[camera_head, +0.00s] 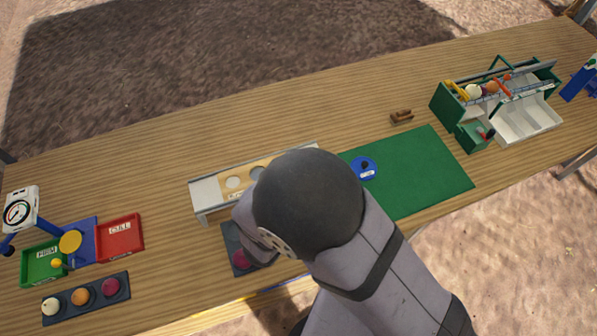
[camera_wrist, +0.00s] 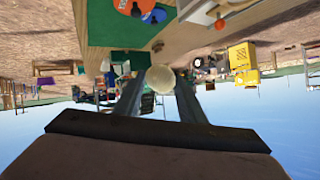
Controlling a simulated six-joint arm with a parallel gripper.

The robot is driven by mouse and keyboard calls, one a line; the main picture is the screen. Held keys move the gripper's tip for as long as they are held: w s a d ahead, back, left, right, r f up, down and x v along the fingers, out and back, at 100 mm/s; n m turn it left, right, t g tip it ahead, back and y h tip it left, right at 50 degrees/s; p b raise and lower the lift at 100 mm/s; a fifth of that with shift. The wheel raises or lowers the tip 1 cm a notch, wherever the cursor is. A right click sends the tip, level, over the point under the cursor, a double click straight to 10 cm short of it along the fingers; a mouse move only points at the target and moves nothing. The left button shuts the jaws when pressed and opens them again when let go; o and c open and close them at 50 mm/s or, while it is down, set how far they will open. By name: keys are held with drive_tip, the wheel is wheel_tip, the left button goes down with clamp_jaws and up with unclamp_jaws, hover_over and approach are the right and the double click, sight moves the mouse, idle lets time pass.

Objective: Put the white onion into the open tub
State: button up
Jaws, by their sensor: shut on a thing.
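My gripper (camera_wrist: 158,88) shows in the wrist view, its two fingers closed on a pale, round white onion (camera_wrist: 159,79). In the head view my arm hides the gripper and this onion. A blue round tub-like thing (camera_head: 363,169) with a white label and a dark spot on top stands on the green mat (camera_head: 425,172). It also shows in the wrist view (camera_wrist: 154,15), beside an orange round labelled thing (camera_wrist: 130,5). I cannot tell which of these is the open tub. The held onion is apart from both in the wrist view.
A white shelf with a holed wooden board (camera_head: 208,193) is partly behind my arm. A dark rack (camera_head: 228,240) with a purple onion is beside it. Trays, a scale and another onion rack (camera_head: 62,307) are at left. A green-framed onion elevator (camera_head: 443,104) stands right.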

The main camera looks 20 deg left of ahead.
wheel_tip(320, 180, down, 7)
drive_tip(key=n+y, duration=0.1)
drive_tip(key=shift+s+r, duration=0.2)
drive_tip(key=shift+s, duration=0.2)
drive_tip(key=shift+d, duration=0.1)
wheel_tip(320, 180, down, 6)
drive_tip(key=b, duration=0.5)
drive_tip(key=shift+b, duration=0.35)
drive_tip(key=o, duration=1.1)
